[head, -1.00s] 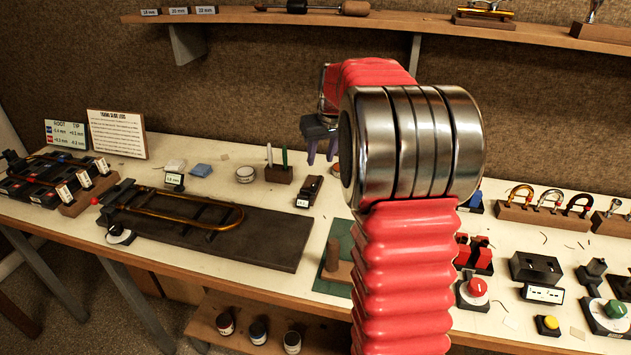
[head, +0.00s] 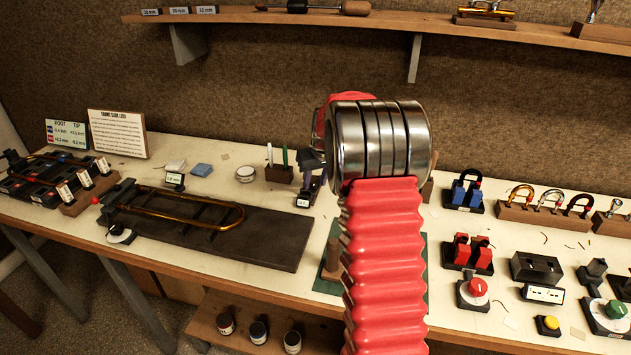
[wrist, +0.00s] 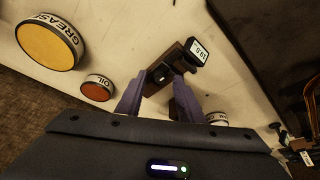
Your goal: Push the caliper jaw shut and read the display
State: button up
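The caliper is a dark brown block with a small display (head: 303,200), on the bench just right of the pen holder. In the wrist view the caliper (wrist: 174,65) lies just beyond my fingertips, its display (wrist: 199,50) lit with digits that look rotated and are too small to read surely. My gripper (wrist: 161,84) has its two purple fingers apart, with part of the caliper showing between the tips. I cannot tell whether either finger touches it. In the head view my gripper (head: 313,186) is partly hidden by my wrist, which also covers part of the caliper.
The pen holder (head: 279,173) stands close left of the caliper. A grease tin (wrist: 50,42) and an oil tin (wrist: 97,88) show in the wrist view. The slide fixture board (head: 270,245) lies in front left. Bench space between the board and the round tin (head: 245,174) is clear.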

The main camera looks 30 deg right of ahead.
jog(key=shift+f, duration=0.15)
jog(key=shift+c, duration=0.2)
grip_shut()
dwell(0.5)
